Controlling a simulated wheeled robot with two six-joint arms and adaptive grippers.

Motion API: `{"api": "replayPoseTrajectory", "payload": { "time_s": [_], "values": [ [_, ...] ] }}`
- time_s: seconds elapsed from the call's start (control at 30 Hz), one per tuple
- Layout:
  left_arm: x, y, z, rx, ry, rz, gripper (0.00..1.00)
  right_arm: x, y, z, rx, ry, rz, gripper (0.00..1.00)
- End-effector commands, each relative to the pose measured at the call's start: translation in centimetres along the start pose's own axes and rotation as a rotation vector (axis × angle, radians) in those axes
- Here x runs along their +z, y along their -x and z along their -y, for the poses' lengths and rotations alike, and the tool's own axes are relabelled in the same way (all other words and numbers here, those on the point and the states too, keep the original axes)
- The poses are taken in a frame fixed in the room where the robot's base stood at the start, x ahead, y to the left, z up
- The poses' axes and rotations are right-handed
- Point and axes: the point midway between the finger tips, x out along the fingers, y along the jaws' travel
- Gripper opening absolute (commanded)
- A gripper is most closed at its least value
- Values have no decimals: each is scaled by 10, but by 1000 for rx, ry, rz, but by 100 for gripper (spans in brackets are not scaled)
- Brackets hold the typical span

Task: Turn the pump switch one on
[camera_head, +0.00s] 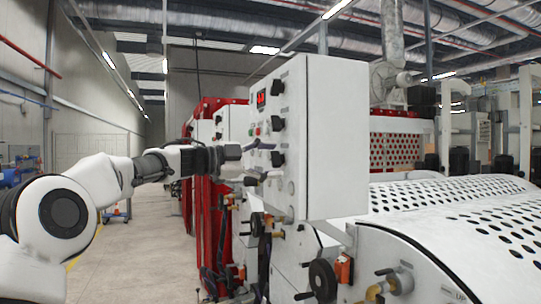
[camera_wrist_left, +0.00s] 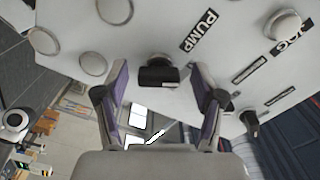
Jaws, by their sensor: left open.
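The white control box (camera_head: 335,140) stands in the middle of the head view, with its switch panel facing left. In the left wrist view a black switch (camera_wrist_left: 158,72) sits on the panel beside the PUMP label (camera_wrist_left: 200,32). My left gripper (camera_head: 262,161) is at the lower part of the panel. In the left wrist view its open fingers (camera_wrist_left: 160,82) stand on either side of the black switch, with a gap visible on both sides. The switch's exact angle is hard to read. My right gripper is in neither view.
A red display (camera_head: 261,99) and black knobs (camera_head: 278,124) sit higher on the panel. A white knob (camera_wrist_left: 285,25) is near the JOG label. Below the box are valves and a black handwheel (camera_head: 322,281). The perforated machine cover (camera_head: 455,205) fills the right. The floor (camera_head: 140,250) at left is open.

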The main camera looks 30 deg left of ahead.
Motion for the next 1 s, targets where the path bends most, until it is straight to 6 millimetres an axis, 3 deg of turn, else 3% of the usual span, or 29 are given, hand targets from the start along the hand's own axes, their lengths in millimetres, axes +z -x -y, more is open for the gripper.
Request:
{"api": "replayPoseTrajectory", "payload": {
  "time_s": [0.17,0.23,0.33,0.37,0.73,1.0],
  "values": [
    [0,-1,0,0,0,0,69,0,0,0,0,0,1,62],
    [0,-1,-1,0,0,0,51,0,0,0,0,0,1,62],
    [0,-1,-1,0,0,0,16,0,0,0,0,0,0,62],
    [0,-1,-1,0,0,0,9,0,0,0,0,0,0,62],
    [1,-1,-1,1,-26,1,9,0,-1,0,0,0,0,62],
    [1,-1,-2,1,-155,1,9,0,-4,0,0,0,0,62]
  ]
}}
